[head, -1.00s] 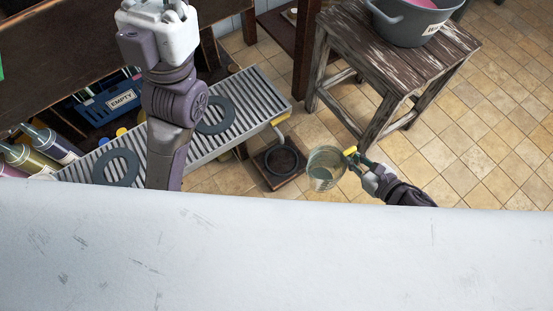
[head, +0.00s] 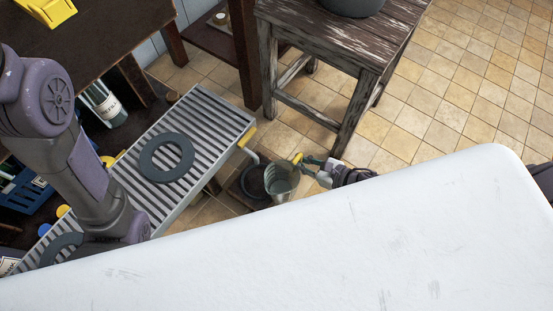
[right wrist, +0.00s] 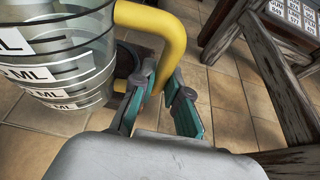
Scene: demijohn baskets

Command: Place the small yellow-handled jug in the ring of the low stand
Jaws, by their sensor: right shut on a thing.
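The small clear jug (head: 281,186) has a yellow handle (head: 297,157) and stripes with "ML" labels, which show in the right wrist view (right wrist: 50,60). My right gripper (head: 309,166) is shut on the handle, with its green finger pads on either side of it in the right wrist view (right wrist: 162,88). The low stand (head: 238,197) is a dark wooden base on the floor with a black ring (head: 246,181). The jug overlaps the ring's right side in the head view; its height above it is unclear. My left arm shows at the left, but its gripper is out of sight.
A slatted metal rack (head: 207,125) with a grey ring mat (head: 167,158) lies left of the stand. A worn wooden stool (head: 330,38) stands behind, with a grey pot (head: 352,6). A blue crate (head: 25,195) is at the left. Tiled floor is clear to the right.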

